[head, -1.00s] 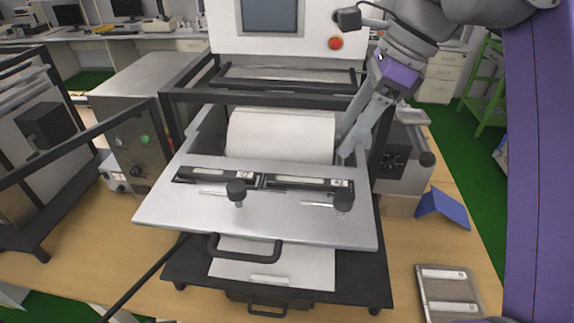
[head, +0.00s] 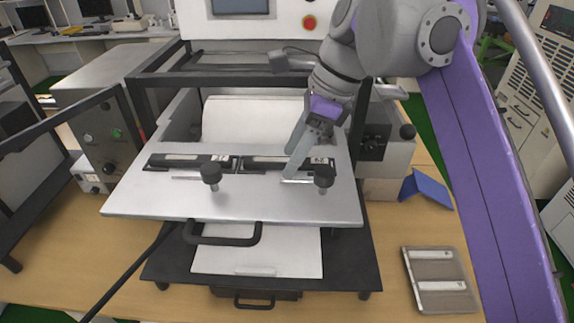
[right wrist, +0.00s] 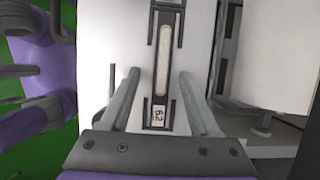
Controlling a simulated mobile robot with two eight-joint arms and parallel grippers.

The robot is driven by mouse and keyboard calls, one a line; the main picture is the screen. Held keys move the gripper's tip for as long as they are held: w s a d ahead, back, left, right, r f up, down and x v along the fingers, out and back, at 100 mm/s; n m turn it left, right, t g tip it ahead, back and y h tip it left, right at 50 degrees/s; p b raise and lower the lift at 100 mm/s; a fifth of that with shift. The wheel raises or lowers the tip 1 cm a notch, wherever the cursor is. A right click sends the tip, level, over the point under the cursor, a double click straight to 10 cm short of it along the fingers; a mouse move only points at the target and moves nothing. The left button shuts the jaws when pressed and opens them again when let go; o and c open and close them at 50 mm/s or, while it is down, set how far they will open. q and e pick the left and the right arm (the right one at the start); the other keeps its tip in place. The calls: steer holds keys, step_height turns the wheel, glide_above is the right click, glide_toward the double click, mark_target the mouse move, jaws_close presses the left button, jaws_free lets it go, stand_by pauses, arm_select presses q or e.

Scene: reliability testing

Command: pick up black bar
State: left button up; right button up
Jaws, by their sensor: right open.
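Two black bars with pale inset strips lie end to end on the sloping silver plate (head: 130,197) of the machine. The left bar (head: 190,161) is clear of my arm; the right bar (head: 262,164) is partly hidden by my right gripper (head: 291,172). In the right wrist view, a black bar (right wrist: 163,55) with a small number label lies lengthwise between the fingers of my open right gripper (right wrist: 160,75). The fingers stand apart on either side of it and hold nothing. The gap in height is hard to tell. My left gripper is not in view.
Two dark knobs, the left one (head: 211,174) and the right one (head: 324,176), stand on the plate just in front of the bars. A white roller (head: 245,120) sits behind them. A tray (head: 440,280) with pale strips lies at the right on the table, near a blue block (head: 428,187).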

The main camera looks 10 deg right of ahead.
steer(key=shift+w, duration=0.15)
steer(key=shift+c, duration=0.8)
jaws_close()
